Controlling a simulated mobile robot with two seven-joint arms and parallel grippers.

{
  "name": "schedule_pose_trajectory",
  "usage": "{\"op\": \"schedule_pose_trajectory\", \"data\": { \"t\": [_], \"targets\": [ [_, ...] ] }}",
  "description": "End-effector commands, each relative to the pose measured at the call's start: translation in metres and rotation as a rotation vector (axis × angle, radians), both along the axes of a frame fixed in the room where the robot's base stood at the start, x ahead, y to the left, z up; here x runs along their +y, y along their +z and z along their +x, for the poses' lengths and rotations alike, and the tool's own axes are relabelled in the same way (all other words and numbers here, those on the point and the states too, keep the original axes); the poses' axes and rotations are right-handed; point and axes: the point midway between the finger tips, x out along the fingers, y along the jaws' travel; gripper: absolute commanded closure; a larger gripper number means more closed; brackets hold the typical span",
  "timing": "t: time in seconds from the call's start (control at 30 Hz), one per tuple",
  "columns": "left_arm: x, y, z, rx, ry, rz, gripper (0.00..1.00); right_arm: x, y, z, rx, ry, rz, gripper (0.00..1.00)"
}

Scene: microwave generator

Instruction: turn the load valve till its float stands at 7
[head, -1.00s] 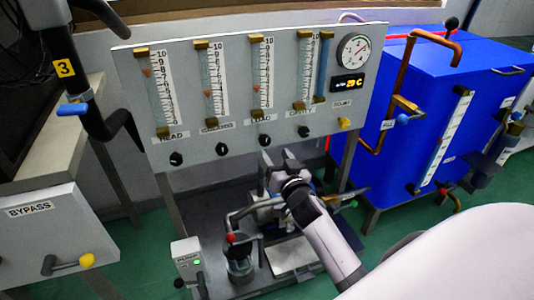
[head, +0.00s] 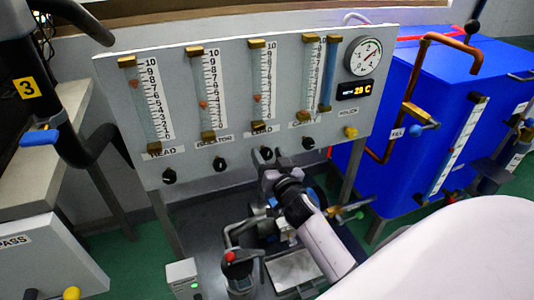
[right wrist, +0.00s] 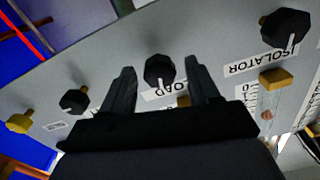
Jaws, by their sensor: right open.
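The load valve is a small black knob (head: 266,152) below the LOAD label on the grey panel. In the right wrist view this knob (right wrist: 159,70) has a white pointer mark. The load float (head: 257,98) is reddish and stands near 3 on the load tube's 0-to-10 scale (head: 267,75). My right gripper (head: 278,166) is in front of the panel at the load knob. In the right wrist view my right gripper (right wrist: 160,75) is open, with one finger on each side of the knob and gaps visible. My left gripper is not in view.
Neighbouring knobs are the isolator knob (head: 219,164) and the cavity knob (head: 308,143). A yellow knob (head: 351,132) is at the panel's right. A blue tank (head: 424,125) with copper pipes stands at right. A red-topped fitting (head: 232,256) and pump parts sit below the panel.

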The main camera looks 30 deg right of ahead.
Motion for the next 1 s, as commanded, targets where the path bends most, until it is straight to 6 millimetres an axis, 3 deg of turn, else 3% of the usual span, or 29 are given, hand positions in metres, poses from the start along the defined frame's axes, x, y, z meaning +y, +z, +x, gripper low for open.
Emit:
{"op": "schedule_pose_trajectory", "data": {
  "t": [0.27,0.4,0.43,0.77,1.0],
  "targets": [
    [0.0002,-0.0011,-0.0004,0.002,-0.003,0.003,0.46,0.0002,-0.0001,-0.0002,0.0,0.0,0.0,0.43],
    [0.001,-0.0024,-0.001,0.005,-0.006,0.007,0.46,0.0001,-0.0001,-0.0001,0.0,0.0,0.0,0.88],
    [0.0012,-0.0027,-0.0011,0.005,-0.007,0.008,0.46,0.0001,-0.0001,-0.0001,0.0,0.0,0.0,0.96],
    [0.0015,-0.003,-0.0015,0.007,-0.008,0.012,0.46,0.0003,0.0002,0.0001,0.008,0.0,-0.033,0.95],
    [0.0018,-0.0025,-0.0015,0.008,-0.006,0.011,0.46,0.0006,0.0003,0.0002,0.04,-0.001,-0.162,0.95]
  ]
}}
